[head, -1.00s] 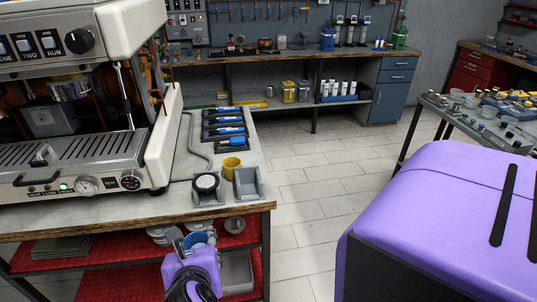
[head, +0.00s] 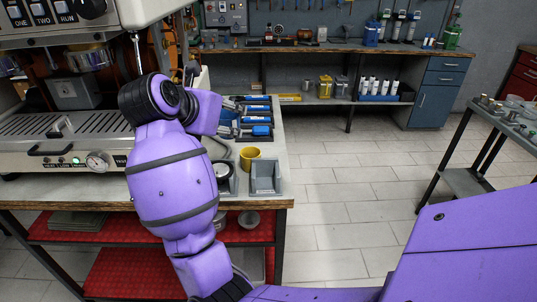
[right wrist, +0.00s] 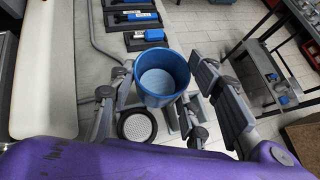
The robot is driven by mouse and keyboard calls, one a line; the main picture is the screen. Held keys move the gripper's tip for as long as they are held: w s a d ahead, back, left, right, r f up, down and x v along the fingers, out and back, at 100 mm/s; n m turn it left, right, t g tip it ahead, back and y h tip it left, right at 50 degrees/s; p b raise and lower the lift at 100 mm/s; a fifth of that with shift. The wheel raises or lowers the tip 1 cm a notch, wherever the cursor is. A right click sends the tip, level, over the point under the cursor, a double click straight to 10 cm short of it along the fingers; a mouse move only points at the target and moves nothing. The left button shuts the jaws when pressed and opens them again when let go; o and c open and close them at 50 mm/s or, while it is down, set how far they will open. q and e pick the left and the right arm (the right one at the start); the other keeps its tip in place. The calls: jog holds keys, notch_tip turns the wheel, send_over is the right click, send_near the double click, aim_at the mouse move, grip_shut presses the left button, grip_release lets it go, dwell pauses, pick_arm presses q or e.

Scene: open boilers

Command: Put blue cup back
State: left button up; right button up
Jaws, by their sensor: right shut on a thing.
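The blue cup (right wrist: 163,88) is upright between the fingers of my right gripper (right wrist: 165,76) in the right wrist view. The gripper is shut on it, above the counter (right wrist: 95,80). A yellow cup (head: 250,157) stands on the counter behind an empty grey bin (head: 266,179). Left of it, a round black-rimmed item (head: 224,171) sits in another bin; it shows below the blue cup in the right wrist view (right wrist: 137,126). My left gripper is not in view.
A coffee machine (head: 60,145) fills the counter's left side. Several black trays with blue-handled tools (head: 257,117) lie behind the yellow cup. Red shelves (head: 120,275) are below the counter. A grey side table (head: 470,182) stands right, across open floor.

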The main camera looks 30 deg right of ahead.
aim_at(237, 121)
jog(key=d+m, duration=0.1)
jog(key=d+f+g+h, duration=0.1)
jog(key=d+f+m+g, duration=0.1)
jog(key=shift+w+d+f+m+b, duration=0.1)
jog(key=shift+w+d+m+b, duration=0.2)
jog(key=shift+w+b, duration=0.1)
jog(key=x, duration=0.5)
jog(key=p+x, duration=0.1)
jog(key=x, duration=0.9)
jog(key=shift+s+d+p, duration=0.15)
jog(key=shift+d+p, duration=0.15)
jog(key=shift+d, duration=0.1)
jog(key=shift+d+f, duration=0.25)
jog(key=shift+f, duration=0.15)
jog(key=shift+w+d+f, duration=0.1)
jog(key=shift+d+f, duration=0.05)
jog(key=shift+f, duration=0.75)
jog(key=shift+w+d+f, duration=0.1)
jog(key=shift+w+f, duration=0.05)
jog(key=shift+f, duration=0.75)
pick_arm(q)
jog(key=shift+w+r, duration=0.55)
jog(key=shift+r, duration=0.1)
pick_arm(e)
jog(key=shift+f, duration=0.1)
